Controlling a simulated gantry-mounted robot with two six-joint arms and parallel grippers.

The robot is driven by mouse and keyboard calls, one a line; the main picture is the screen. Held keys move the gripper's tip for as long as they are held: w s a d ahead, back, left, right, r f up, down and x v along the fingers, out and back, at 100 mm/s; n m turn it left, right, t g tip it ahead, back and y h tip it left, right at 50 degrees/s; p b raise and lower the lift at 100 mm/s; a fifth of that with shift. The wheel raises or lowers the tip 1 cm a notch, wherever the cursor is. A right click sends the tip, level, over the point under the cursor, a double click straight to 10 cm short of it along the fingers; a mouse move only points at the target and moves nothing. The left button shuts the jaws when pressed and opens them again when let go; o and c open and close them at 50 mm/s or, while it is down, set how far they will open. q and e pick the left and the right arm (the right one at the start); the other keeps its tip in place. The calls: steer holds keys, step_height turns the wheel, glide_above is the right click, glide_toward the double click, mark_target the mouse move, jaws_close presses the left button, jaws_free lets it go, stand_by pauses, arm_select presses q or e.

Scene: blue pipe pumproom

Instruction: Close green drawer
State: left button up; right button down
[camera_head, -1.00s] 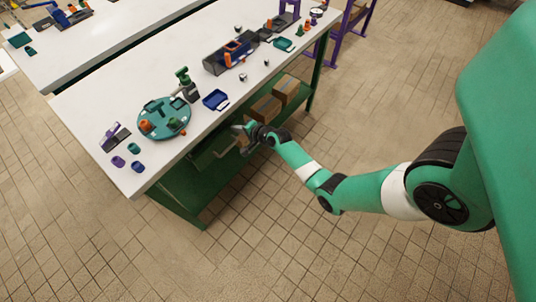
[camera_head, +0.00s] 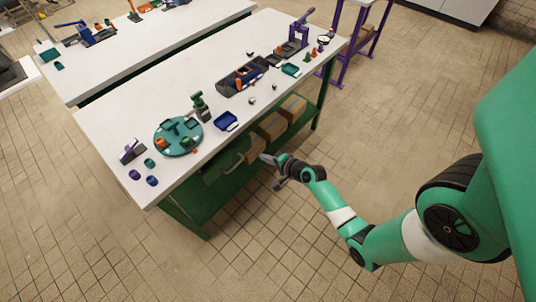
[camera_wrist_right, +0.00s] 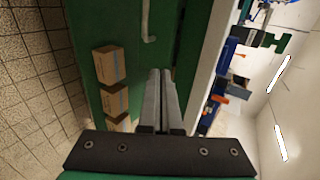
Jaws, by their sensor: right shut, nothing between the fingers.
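The green drawer (camera_head: 222,170) is under the near side of the white-topped workbench, with a pale bar handle (camera_head: 236,163) on its front. The drawer front (camera_wrist_right: 112,20) and its handle (camera_wrist_right: 148,22) also show at the top of the right wrist view. The front looks about in line with the bench; I cannot tell whether a small gap is left. My right gripper (camera_head: 268,172) is in front of the bench, to the right of the handle and apart from it. Its fingers (camera_wrist_right: 161,76) are together and empty. My left gripper is not in view.
Cardboard boxes (camera_head: 272,126) stand on the shelf to the right of the drawer. The white benchtop (camera_head: 165,90) carries a teal round tray (camera_head: 168,149), a blue tray (camera_head: 226,121) and several small parts. The tiled floor in front of the bench is clear.

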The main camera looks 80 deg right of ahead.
steer(key=shift+s+a+r, duration=0.25)
steer(key=shift+s+a, duration=0.05)
steer(key=shift+s, duration=0.3)
steer(key=c, duration=1.4)
jaws_free()
steer(key=shift+o, duration=1.2)
steer(key=d+r, duration=0.1)
steer(key=w+r+t+h, duration=0.1)
steer(key=shift+d+r+n+t+h, duration=0.3)
steer(key=shift+d+r+n, duration=0.05)
steer(key=shift+d+n, duration=0.05)
steer(key=t+b, duration=0.2)
steer(key=b, duration=0.9)
glide_toward(234, 166)
steer(key=shift+m, duration=0.3)
steer(key=b+x, duration=0.1)
steer(key=x, duration=0.5)
steer(key=b+x, duration=0.1)
steer(key=x, duration=0.3)
steer(key=shift+f+b, duration=0.3)
jaws_close()
